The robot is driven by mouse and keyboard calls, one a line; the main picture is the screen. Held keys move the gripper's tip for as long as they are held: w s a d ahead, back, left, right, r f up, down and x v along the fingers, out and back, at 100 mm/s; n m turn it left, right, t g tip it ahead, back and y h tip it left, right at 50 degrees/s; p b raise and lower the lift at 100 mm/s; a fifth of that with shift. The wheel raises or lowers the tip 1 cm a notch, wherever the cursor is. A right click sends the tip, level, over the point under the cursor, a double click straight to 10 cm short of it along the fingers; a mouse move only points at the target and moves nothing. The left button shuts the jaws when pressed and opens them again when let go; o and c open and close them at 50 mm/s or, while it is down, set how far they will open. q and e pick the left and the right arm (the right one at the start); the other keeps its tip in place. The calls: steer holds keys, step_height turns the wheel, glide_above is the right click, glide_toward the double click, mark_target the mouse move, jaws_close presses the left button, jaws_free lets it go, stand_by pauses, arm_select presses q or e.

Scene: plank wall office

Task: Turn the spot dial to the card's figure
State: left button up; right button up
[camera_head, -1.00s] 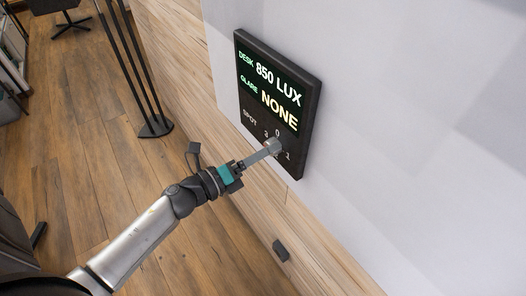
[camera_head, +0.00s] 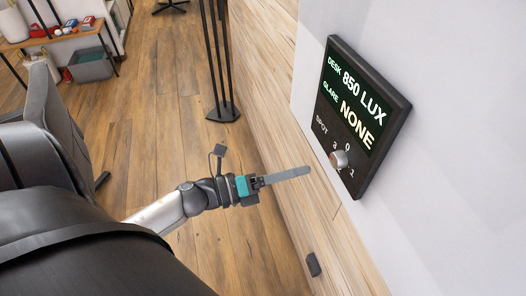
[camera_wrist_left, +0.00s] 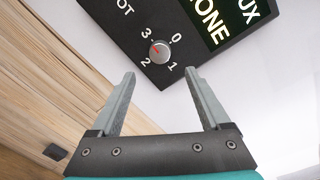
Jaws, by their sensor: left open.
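The spot dial (camera_head: 340,159) is a small silver knob low on a black wall panel (camera_head: 393,103), with figures 0 to 3 around it. In the left wrist view the knob (camera_wrist_left: 160,51) has a red mark that appears to point up-left, towards the 3. My left gripper (camera_head: 303,172) is open and empty, clear of the knob and to its left in the head view. In the left wrist view its fingers (camera_wrist_left: 160,74) are spread below the knob. No card shows in these frames. My right gripper is not in view.
The panel display reads DESK 850 LUX and GLARE NONE. A small dark box (camera_head: 313,265) is on the wood-clad lower wall. A black stand (camera_head: 222,112) is on the floor beyond. A shelf (camera_head: 60,38) with small items and a grey bin (camera_head: 91,66) are at the far left.

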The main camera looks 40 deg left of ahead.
arm_select(q)
steer(key=v, duration=0.6)
steer(key=shift+s, duration=0.1)
stand_by(0.4)
